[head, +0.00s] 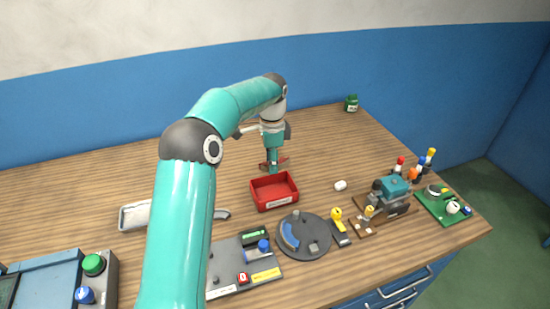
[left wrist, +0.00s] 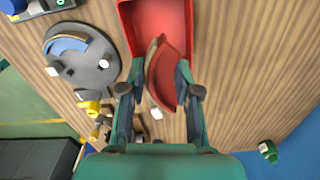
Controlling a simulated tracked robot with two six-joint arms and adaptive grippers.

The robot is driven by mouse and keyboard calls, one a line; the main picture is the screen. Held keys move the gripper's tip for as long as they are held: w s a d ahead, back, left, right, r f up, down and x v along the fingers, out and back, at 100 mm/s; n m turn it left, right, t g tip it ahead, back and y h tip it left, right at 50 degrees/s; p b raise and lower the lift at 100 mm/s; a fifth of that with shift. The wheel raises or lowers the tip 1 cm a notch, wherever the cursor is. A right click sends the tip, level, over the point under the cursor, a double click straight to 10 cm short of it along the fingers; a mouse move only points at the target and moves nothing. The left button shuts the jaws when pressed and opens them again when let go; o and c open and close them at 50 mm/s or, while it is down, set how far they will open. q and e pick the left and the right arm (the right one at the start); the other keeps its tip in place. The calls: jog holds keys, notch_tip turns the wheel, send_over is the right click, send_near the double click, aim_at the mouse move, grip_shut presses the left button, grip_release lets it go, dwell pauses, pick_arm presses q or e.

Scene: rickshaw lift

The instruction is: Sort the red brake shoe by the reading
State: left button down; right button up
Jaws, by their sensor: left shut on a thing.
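My left gripper (head: 272,165) is shut on the red brake shoe (head: 284,160) and holds it above the table, just behind the red bin (head: 273,203). In the left wrist view the red brake shoe (left wrist: 172,75), a curved red piece with a tan edge, sits between the two fingers of the gripper (left wrist: 160,72). There the shoe overlaps the near edge of the red bin (left wrist: 160,18), whose visible floor is empty. A meter board (head: 240,268) with a small green display stands at the front; I cannot read its figures. My right gripper is not in view.
A round grey plate (head: 318,232) bearing a blue curved piece (head: 288,236) lies right of the meter board. A yellow-topped tool (head: 337,217), a small machine (head: 393,188) and a green board (head: 447,203) stand further right. A grey tray (head: 135,216) lies left, partly hidden by my arm.

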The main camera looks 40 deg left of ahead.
pick_arm(q)
jog(key=shift+s+a+f+b, duration=0.15)
jog(key=shift+s+f+b, duration=0.1)
jog(key=shift+f+b, duration=2.25)
jog(key=shift+f, duration=0.55)
jog(key=shift+p, duration=0.4)
jog(key=shift+f, duration=0.35)
dwell(0.5)
jog(key=shift+c, duration=1.7)
grip_release()
jog(key=shift+s, duration=0.1)
